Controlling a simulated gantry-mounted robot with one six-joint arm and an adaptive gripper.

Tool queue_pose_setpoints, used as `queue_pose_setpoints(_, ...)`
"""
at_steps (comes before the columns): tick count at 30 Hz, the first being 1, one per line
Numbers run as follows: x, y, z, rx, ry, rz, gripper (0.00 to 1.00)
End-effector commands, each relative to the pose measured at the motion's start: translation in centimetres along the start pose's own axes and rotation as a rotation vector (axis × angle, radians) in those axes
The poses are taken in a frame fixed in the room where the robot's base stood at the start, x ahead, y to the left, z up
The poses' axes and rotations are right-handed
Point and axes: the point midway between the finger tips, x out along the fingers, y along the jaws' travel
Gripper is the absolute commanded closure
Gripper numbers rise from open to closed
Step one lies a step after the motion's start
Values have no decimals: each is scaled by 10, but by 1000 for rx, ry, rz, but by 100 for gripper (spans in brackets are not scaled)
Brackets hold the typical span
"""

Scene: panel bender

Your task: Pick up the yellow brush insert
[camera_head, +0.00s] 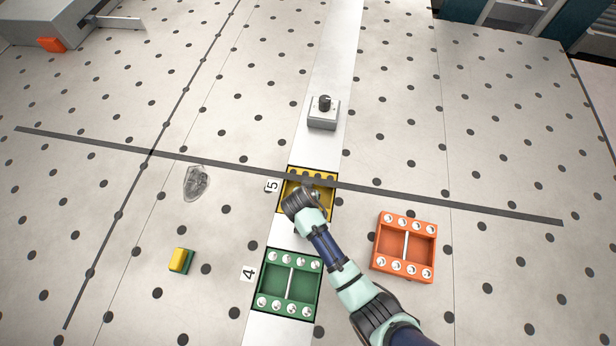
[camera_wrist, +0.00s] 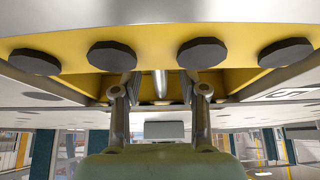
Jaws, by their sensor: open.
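The yellow brush insert (camera_head: 328,203) sits in the slot labelled 5, on the pale strip across the perforated table. It is a box with a row of dark round knobs along its far edge. My arm hides its near left part. My gripper (camera_head: 313,193) is over the insert in the head view. In the wrist view the insert (camera_wrist: 230,77) fills the top, with several dark discs. My gripper (camera_wrist: 161,88) is open there, with one finger on each side of the insert's grey central bar (camera_wrist: 160,82). I cannot tell whether the fingers touch the bar.
A green insert (camera_head: 270,288) is in slot 4, nearer me. An orange insert (camera_head: 405,244) lies on the table to the right. A grey block with a black knob (camera_head: 322,118) stands farther along the strip. A small yellow-green block (camera_head: 181,260) and a clear object (camera_head: 197,183) lie left.

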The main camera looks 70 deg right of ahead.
Motion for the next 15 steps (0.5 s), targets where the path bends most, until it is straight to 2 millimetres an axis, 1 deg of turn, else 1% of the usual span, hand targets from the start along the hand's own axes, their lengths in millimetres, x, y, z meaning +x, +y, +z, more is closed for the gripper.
queue_pose_setpoints(2, 0, 0, 0, 0, 0, 0, 57)
queue_pose_setpoints(5, 0, 0, 0, 0, 0, 0, 72)
queue_pose_setpoints(9, -1, 0, 0, -1, 0, 0, 96)
queue_pose_setpoints(10, -1, 0, 0, -1, 0, 0, 100)
queue_pose_setpoints(15, -1, 0, 0, -1, 0, 0, 100)
